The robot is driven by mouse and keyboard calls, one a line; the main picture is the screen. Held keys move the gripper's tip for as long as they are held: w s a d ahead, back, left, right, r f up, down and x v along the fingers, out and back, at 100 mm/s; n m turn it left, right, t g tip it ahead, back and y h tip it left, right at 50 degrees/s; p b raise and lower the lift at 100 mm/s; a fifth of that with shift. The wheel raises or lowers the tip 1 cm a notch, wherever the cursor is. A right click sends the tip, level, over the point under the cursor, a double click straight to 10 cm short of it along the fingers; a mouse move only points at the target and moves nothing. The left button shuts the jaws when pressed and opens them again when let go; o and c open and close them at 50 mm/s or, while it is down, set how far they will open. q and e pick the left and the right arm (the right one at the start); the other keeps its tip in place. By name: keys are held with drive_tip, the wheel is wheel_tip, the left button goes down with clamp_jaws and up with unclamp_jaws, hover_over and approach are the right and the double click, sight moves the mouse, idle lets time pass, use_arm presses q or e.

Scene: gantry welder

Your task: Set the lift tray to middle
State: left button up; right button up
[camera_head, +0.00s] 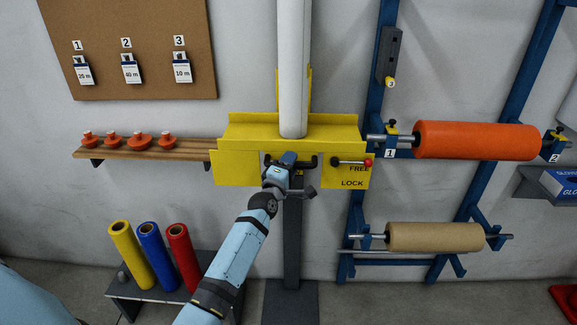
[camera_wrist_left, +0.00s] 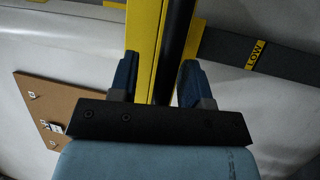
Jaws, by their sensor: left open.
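The yellow lift tray (camera_head: 235,132) rides on a dark grey post (camera_head: 292,235) and bears a tall white roll (camera_head: 292,65). A black handle (camera_head: 307,162) runs along the tray's front. A lever with a red knob (camera_head: 368,162) lies level beside the word FREE, above LOCK. My left gripper (camera_head: 290,160) is at the handle, partly hiding it. In the left wrist view a dark bar (camera_wrist_left: 178,50) runs between the open fingers (camera_wrist_left: 157,80), beside a yellow edge. Contact cannot be told. A LOW label (camera_wrist_left: 256,55) shows on the grey post there. My right gripper is not in view.
A wooden shelf (camera_head: 190,149) with several orange pieces is left of the tray. Yellow, blue and red rolls (camera_head: 152,255) stand below it. A blue rack (camera_head: 372,90) on the right holds an orange roll (camera_head: 475,140) and a tan roll (camera_head: 435,237).

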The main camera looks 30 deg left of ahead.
use_arm(q)
drive_tip(key=b+v, duration=0.2)
drive_tip(key=v, duration=1.2)
drive_tip(key=shift+b, duration=0.3)
drive_tip(key=shift+w+a+r, duration=0.1)
drive_tip(key=s+d+f+m+g+h+p, duration=0.1)
drive_tip(key=s+d+f+m+g+h, duration=0.5)
drive_tip(key=s+d+f+m, duration=1.4)
drive_tip(key=s+f+m+g, duration=0.1)
drive_tip(key=s+f+g, duration=0.2)
drive_tip(key=shift+s+d+f+m, duration=0.2)
drive_tip(key=shift+s+f+m, duration=0.05)
drive_tip(key=shift+s+m, duration=0.15)
drive_tip(key=shift+w, duration=0.15)
